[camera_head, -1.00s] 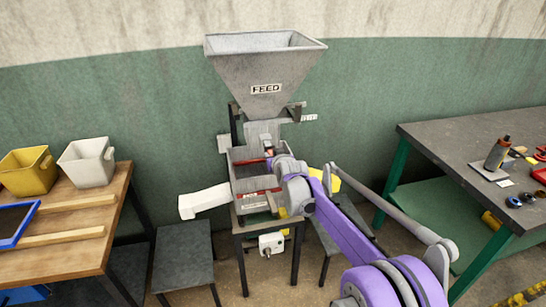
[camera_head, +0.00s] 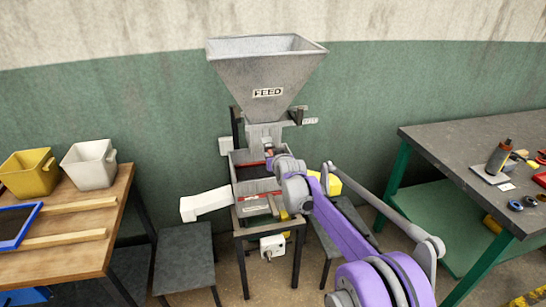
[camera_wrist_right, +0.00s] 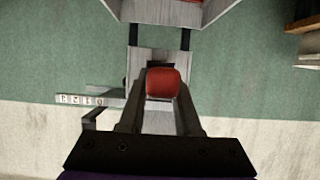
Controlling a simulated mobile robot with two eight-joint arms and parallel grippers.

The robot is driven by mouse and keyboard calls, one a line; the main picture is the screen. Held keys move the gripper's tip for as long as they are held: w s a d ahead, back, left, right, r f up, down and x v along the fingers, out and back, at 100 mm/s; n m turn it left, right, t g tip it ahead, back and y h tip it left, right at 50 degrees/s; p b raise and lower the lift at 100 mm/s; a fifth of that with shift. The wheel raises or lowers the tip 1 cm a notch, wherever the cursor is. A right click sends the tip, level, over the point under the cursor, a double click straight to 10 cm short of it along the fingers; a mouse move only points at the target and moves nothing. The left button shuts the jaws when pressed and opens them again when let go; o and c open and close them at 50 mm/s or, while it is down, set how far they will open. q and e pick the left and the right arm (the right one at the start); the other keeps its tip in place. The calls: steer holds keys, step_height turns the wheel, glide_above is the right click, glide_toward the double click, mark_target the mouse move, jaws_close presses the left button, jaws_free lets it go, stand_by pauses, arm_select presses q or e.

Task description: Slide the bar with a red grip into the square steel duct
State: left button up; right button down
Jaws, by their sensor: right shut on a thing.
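The red grip (camera_wrist_right: 163,84) of the bar sits between the fingers of my right gripper (camera_wrist_right: 162,92) in the right wrist view. My right gripper (camera_head: 270,154) is shut on it, at the front of the machine below the hopper. The square steel duct (camera_head: 262,132) is a grey piece under the hopper; its grey face (camera_wrist_right: 138,62) and part of a dark opening show behind the grip in the right wrist view. The bar's shaft is hidden behind the grip, so how far it is inside cannot be told. My left gripper is not in view.
The hopper marked FEED (camera_head: 267,62) stands above. A white chute (camera_head: 205,203) juts left from the machine. A wooden table (camera_head: 70,215) with a yellow bin (camera_head: 28,174) and white bin (camera_head: 88,164) is left; a grey workbench (camera_head: 450,145) with tools is right.

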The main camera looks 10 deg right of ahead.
steer(key=shift+w+p, duration=0.4)
steer(key=shift+w, duration=0.8)
stand_by(0.5)
steer(key=c, duration=0.5)
jaws_free()
steer(key=shift+s, duration=0.1)
steer(key=s+g+b, duration=0.1)
steer(key=s+g, duration=0.3)
steer(key=s, duration=2.7)
steer(key=s+f+g, duration=0.1)
steer(key=s+f, duration=0.3)
steer(key=s, duration=0.3)
steer(key=s+f+g, duration=0.1)
steer(key=s+f, duration=0.3)
steer(key=s, duration=0.4)
steer(key=s+d+f+g, duration=0.1)
steer(key=s+f+g, duration=0.1)
steer(key=s+f, duration=0.2)
steer(key=shift+s, duration=1.8)
